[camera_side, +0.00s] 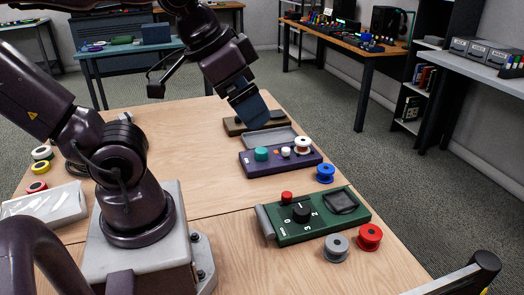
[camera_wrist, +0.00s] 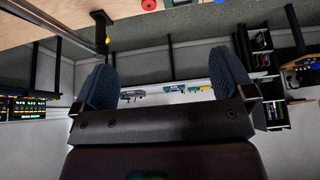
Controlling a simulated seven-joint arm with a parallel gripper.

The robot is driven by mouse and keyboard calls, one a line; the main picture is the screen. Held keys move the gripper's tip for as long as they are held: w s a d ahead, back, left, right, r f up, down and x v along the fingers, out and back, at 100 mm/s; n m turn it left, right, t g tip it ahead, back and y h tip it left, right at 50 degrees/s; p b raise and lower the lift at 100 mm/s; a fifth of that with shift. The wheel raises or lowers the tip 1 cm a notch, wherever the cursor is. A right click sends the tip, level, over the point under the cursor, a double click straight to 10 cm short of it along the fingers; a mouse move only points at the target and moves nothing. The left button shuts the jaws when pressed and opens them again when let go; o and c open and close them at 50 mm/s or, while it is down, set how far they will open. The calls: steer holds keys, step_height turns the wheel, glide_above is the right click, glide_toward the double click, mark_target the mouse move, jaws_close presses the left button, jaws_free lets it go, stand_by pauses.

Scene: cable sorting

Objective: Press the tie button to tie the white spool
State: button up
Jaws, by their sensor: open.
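The white spool (camera_side: 302,145) sits on the right end of a purple device (camera_side: 280,168) in the side view. The device also carries a teal round button (camera_side: 261,154) and a small white knob (camera_side: 286,152); no label is legible, so I cannot tell which is the tie button. My gripper (camera_side: 252,112) is above the table, up and to the left of the white spool in the picture, apart from the purple device. In the wrist view my gripper (camera_wrist: 165,78) has its two fingers wide apart with nothing between them.
A brown device (camera_side: 234,128) and grey tray (camera_side: 270,138) lie behind the purple device. A blue spool (camera_side: 325,173), a green device (camera_side: 318,228) with a red button (camera_side: 287,196), a grey spool (camera_side: 336,248) and a red spool (camera_side: 369,237) are in front.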

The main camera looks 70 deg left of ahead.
jaws_close()
stand_by(0.5)
stand_by(1.4)
